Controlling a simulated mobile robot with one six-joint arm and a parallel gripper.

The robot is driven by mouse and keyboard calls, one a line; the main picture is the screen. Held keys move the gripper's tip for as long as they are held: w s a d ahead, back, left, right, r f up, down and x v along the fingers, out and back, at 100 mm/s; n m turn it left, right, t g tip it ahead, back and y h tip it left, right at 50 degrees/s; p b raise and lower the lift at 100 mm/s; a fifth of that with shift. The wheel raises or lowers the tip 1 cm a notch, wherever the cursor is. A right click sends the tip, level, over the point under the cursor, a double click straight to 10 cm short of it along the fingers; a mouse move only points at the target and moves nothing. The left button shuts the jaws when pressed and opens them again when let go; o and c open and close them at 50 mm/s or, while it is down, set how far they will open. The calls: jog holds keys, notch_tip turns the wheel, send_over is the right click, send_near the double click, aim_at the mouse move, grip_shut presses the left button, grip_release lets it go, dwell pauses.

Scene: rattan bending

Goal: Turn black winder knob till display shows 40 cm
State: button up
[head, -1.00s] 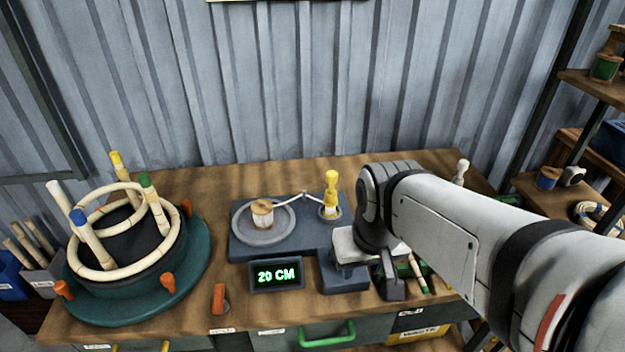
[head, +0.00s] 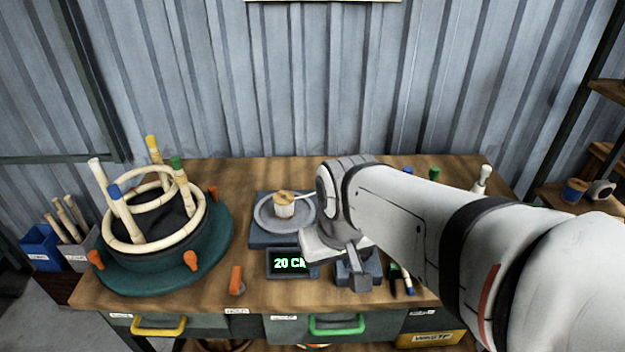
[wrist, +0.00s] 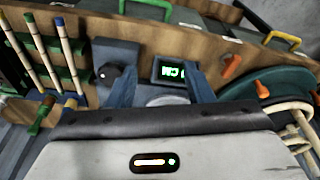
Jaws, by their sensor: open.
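The winder is a blue-grey unit (head: 268,240) with a round plate and a small wooden spool (head: 284,205). Its display (head: 286,263) reads 20 CM in green, with the last letter partly covered by my gripper. In the wrist view the display (wrist: 165,66) is partly hidden behind a finger. The black knob (wrist: 105,76) shows in the wrist view on the winder's block, just left of the left finger; in the head view my arm hides it. My gripper (wrist: 161,88) is open and empty, above the winder, with the knob outside its fingers.
A teal round base (head: 215,245) with rattan rings, coloured-tip pegs and orange clamps stands left. Rattan sticks lie in a green rack (wrist: 55,45) beside the winder. Drawers with yellow and green handles (head: 337,325) are below.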

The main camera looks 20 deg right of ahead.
jog(key=o, duration=0.6)
jog(key=w+d+f+n+g, duration=0.1)
jog(key=w+d+n, duration=0.2)
jog(key=w+d, duration=0.2)
jog(key=w, duration=0.2)
jog(key=shift+w+d+f+g+p, duration=0.25)
jog(key=shift+w+d+g+p, duration=0.05)
jog(key=shift+w+p, duration=0.1)
jog(key=shift+o, duration=0.3)
jog(key=w+d+f+n, duration=0.1)
jog(key=d, duration=0.1)
jog(key=w+d+f+n, duration=0.1)
jog(key=w+d, duration=0.1)
jog(key=w+d+f+n+g, duration=0.1)
jog(key=d, duration=0.1)
jog(key=shift+w+f, duration=0.15)
jog(key=shift+w, duration=0.15)
jog(key=shift+w+d+f, duration=0.1)
jog(key=shift+d+f, duration=0.1)
jog(key=shift+f, duration=0.1)
notch_tip(320, 180, down, 8)
jog(key=shift+r, duration=0.25)
jog(key=shift+c, duration=0.3)
jog(key=c, duration=0.9)
